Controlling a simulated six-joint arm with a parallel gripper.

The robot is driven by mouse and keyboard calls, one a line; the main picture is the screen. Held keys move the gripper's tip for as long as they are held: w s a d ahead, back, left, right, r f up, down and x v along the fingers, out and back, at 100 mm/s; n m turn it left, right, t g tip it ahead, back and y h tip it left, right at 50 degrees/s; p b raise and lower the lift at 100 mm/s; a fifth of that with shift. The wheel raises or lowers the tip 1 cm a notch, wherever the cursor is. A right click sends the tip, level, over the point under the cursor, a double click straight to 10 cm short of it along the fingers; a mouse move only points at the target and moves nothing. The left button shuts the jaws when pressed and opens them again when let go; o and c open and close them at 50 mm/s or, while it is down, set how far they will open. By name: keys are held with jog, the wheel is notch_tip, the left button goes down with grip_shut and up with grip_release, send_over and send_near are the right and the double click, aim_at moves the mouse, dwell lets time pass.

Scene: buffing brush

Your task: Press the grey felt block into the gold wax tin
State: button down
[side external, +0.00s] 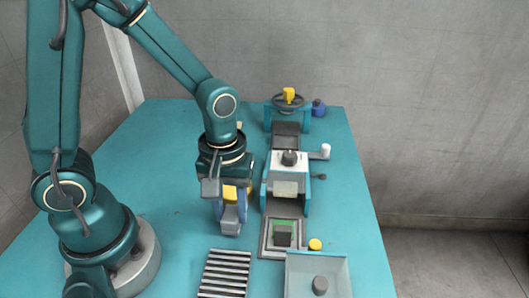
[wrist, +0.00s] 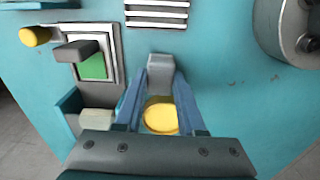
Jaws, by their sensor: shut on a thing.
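My gripper (side external: 230,216) has blue fingers and is shut on a grey block, the felt block (side external: 231,222), over the teal table. In the wrist view, the felt block (wrist: 160,70) sits between the fingertips of my gripper (wrist: 160,76). The gold wax tin (wrist: 161,115) shows as a round gold disc between the fingers, on the palm side of the block. In the side view, gold of the tin (side external: 231,192) shows between the fingers, behind and above the block. The block does not cover the tin. I cannot tell the height gap between them.
Right of my gripper stand a green-centred square frame (side external: 282,236) with a dark block, a yellow knob (side external: 315,244) and a vise-like fixture (side external: 287,190). A handwheel (side external: 288,100) stands behind.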

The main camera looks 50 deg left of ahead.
aim_at(231, 213)
jog(key=shift+r, duration=2.5)
jog(key=shift+r, duration=0.15)
jog(key=w+a+r, duration=0.3)
jog(key=w+a, duration=0.2)
jog(key=a, duration=0.1)
jog(key=shift+w+a+f, duration=0.1)
jog(key=shift+a+f, duration=0.1)
jog(key=shift+f, duration=0.85)
jog(key=shift+a+f, duration=0.15)
jog(key=shift+f, duration=0.95)
jog(key=shift+w+a+f, duration=0.1)
jog(key=shift+a+f, duration=0.1)
jog(key=shift+f, duration=0.85)
jog(key=shift+f, duration=0.55)
jog(key=shift+r, duration=0.1)
notch_tip(231, 213, up, 7)
